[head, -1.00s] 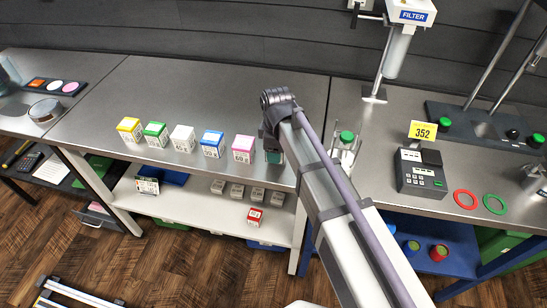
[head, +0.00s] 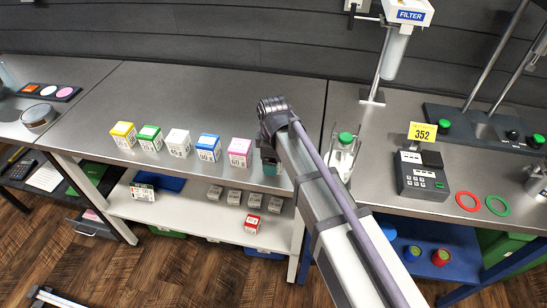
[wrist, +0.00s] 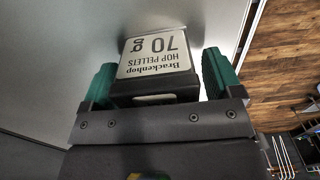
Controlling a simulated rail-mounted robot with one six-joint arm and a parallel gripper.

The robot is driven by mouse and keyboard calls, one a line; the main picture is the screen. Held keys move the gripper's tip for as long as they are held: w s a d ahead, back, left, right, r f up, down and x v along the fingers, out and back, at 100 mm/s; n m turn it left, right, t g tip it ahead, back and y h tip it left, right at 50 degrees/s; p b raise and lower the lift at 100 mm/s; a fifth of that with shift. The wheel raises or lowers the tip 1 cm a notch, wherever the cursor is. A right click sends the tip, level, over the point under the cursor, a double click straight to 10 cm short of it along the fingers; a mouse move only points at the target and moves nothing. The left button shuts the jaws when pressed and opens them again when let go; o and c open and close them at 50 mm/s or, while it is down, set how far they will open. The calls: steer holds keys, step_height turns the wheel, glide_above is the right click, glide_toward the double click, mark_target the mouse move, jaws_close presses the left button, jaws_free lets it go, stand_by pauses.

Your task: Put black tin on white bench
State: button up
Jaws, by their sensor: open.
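A black tin (wrist: 155,57) with a white label reading "Brackenhop hop pellets 70 g" fills the middle of the wrist view. My gripper (wrist: 160,78) is open around it, with one green finger pad on each side. A narrow gap shows beside the tin. In the head view my gripper (head: 271,167) is low over the front right part of the white-legged bench (head: 240,105), just right of the pink tin. My arm hides the black tin there. Whether it touches the bench top is not clear.
Yellow, green, white, blue and pink-topped tins (head: 241,152) stand in a row left of my gripper. A green-capped bottle (head: 343,157) stands to its right. The lower shelf (head: 180,212) holds small boxes. The bench top behind the row is clear.

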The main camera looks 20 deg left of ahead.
step_height(320, 180, up, 13)
steer(key=p, duration=1.2)
steer(key=shift+f, duration=0.35)
